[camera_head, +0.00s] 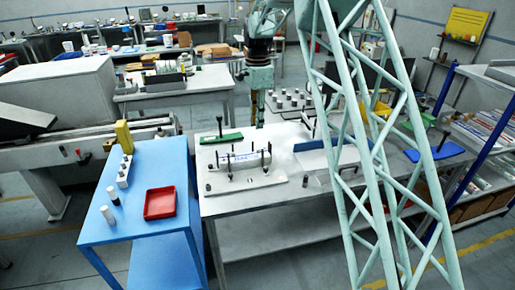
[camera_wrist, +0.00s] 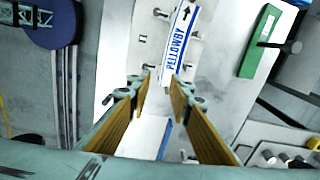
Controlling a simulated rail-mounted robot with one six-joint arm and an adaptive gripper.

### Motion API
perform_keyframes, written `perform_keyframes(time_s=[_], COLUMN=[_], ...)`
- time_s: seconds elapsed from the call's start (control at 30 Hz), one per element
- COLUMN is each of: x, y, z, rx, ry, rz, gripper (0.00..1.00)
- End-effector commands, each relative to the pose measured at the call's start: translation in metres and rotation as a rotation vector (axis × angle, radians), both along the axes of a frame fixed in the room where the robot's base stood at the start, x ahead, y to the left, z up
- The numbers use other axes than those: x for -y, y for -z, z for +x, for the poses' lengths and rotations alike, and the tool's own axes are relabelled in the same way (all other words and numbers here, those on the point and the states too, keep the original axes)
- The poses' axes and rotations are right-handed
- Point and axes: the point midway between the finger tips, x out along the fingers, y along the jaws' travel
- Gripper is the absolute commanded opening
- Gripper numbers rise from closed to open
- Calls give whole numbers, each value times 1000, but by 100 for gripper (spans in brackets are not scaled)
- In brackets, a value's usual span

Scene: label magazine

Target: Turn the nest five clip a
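A white label strip (camera_wrist: 180,40) with blue lettering "PELLOWBY" and a black arrow lies on a pale fixture plate (camera_wrist: 140,25) in the wrist view. In the head view the fixture (camera_head: 240,162) stands on the metal table with several dark upright posts. Small dark and metal clips (camera_wrist: 160,13) sit along both sides of the strip; I cannot tell which is clip a of nest five. My gripper (camera_wrist: 159,95) is open, its two tan-padded fingers apart with nothing between them. In the head view my gripper (camera_head: 257,108) hangs behind the fixture, partly merged with the background.
A block of grey pegs (camera_head: 290,98) stands behind. A blue table (camera_head: 150,210) at left bears a red tray (camera_head: 160,203) and small bottles. My lattice column hides part of the right side.

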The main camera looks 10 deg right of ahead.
Motion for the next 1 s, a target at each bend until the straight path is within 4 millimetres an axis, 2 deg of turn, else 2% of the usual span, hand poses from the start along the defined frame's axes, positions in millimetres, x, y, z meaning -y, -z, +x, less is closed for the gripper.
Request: perform_keyframes(time_s=[0.37,1.0], x=[0,0], y=[28,110], z=[0,-1], rx=[-2,-2], ry=[0,0], rz=[0,0], gripper=[19,19])
